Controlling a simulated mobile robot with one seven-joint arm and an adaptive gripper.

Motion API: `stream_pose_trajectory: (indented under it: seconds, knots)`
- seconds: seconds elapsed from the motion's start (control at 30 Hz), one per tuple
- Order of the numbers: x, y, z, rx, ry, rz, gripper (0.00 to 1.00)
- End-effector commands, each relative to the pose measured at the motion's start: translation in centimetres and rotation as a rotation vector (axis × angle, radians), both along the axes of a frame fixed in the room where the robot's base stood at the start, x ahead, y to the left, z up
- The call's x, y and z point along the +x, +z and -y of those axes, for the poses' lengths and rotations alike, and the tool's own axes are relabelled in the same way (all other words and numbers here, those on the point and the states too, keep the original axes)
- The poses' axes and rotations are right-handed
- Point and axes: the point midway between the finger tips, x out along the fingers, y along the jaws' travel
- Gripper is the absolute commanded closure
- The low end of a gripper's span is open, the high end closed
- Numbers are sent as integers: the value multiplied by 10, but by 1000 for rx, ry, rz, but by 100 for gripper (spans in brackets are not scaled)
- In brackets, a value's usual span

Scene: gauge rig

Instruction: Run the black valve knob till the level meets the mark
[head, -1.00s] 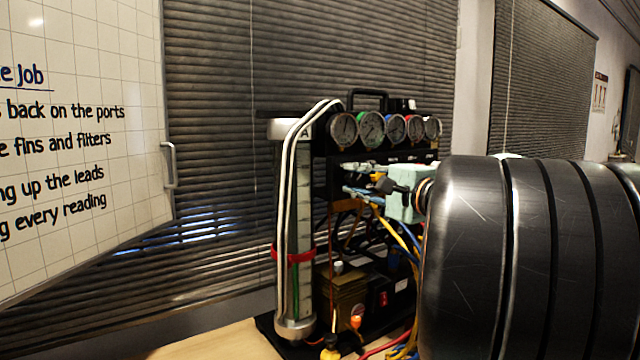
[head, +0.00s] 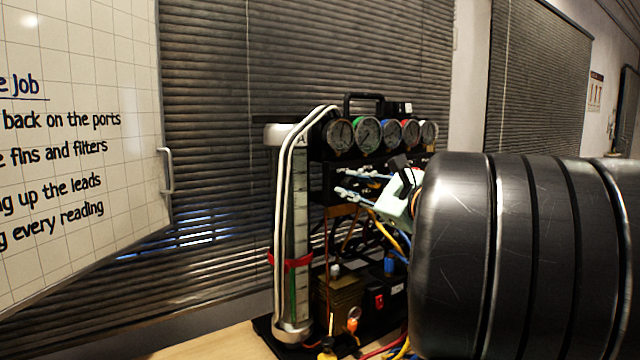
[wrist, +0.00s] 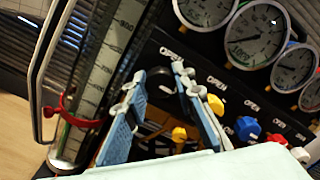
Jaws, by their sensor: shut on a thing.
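The black valve knob (wrist: 163,86) is the leftmost in the row of knobs under the gauges and is mostly hidden between my fingertips. My gripper (wrist: 160,79) is shut on it with its blue-padded fingers to either side; in the head view the gripper (head: 345,184) reaches in from the right, rolled at a tilt. The clear level tube (head: 299,205) stands upright at the rig's left. The red mark ring (head: 292,262) circles its lower part; it also shows in the wrist view (wrist: 66,106). Green liquid (head: 293,293) shows below the ring; its exact top is unclear.
Several round gauges (head: 367,133) line the rig's top. Yellow (wrist: 216,104), blue (wrist: 248,128) and red (wrist: 276,140) knobs sit close to the right of the black one. Loose cables and a whiteboard (head: 75,150) are nearby. My arm hides the rig's right side.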

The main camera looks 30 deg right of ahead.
Motion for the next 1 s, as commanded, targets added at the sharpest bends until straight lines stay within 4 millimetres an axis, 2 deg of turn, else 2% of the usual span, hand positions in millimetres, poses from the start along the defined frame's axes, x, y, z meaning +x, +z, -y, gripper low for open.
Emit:
stream_pose_trajectory:
  seconds: [0.57, 0.6, 0.73, 1.0]
  knots:
    - [0, -1, 0, 32, -1, -5, 100]
    - [0, -1, 0, 32, -1, -5, 73]
    - [0, 0, 0, 31, -1, -5, 59]
    - [0, 0, 0, 30, 0, -4, 58]
